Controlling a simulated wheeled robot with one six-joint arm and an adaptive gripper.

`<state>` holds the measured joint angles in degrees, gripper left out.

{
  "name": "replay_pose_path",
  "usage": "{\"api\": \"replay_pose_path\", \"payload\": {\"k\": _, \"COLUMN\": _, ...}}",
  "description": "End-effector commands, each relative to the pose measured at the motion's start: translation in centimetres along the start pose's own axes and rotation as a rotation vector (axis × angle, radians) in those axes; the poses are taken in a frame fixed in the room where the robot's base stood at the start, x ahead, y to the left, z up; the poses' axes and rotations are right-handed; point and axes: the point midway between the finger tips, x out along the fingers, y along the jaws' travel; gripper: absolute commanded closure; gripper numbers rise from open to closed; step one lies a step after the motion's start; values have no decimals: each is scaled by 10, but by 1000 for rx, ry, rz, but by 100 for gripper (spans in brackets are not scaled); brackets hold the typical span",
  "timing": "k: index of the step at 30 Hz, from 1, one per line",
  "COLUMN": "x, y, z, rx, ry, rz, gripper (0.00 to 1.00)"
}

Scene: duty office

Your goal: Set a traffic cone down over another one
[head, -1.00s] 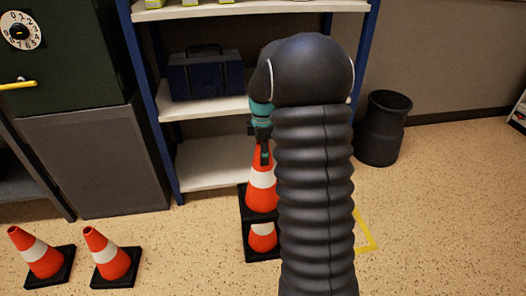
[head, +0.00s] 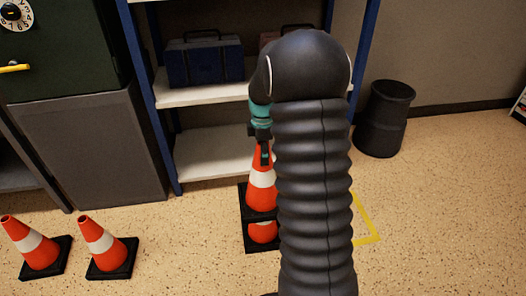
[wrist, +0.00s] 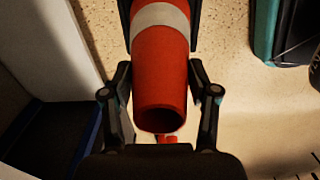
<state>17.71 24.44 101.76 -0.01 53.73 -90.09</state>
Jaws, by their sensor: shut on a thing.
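My gripper (head: 264,152) is shut on the upper part of an orange cone (head: 262,178) with a white band and black base. In the wrist view the held cone (wrist: 160,75) lies between the two fingers, its open tip towards the camera. The held cone is upright, directly above a second cone (head: 263,231) that stands on the floor. The held cone's base hides the lower cone's top, so I cannot tell whether they touch. My arm hides the right side of both.
Two more cones (head: 31,245) (head: 103,245) stand on the floor at the left. A shelf unit (head: 215,165) with a blue toolbox (head: 205,62) is behind. A black bin (head: 384,120) stands at the right, near yellow floor tape (head: 366,222). The front floor is open.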

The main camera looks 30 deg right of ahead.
Motion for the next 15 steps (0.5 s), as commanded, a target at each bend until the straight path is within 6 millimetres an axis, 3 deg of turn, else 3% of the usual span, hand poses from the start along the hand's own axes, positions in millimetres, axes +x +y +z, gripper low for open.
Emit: {"api": "replay_pose_path", "payload": {"k": 15, "x": 34, "y": 0, "z": 0, "rx": 0, "ry": 0, "rz": 2, "gripper": 100}}
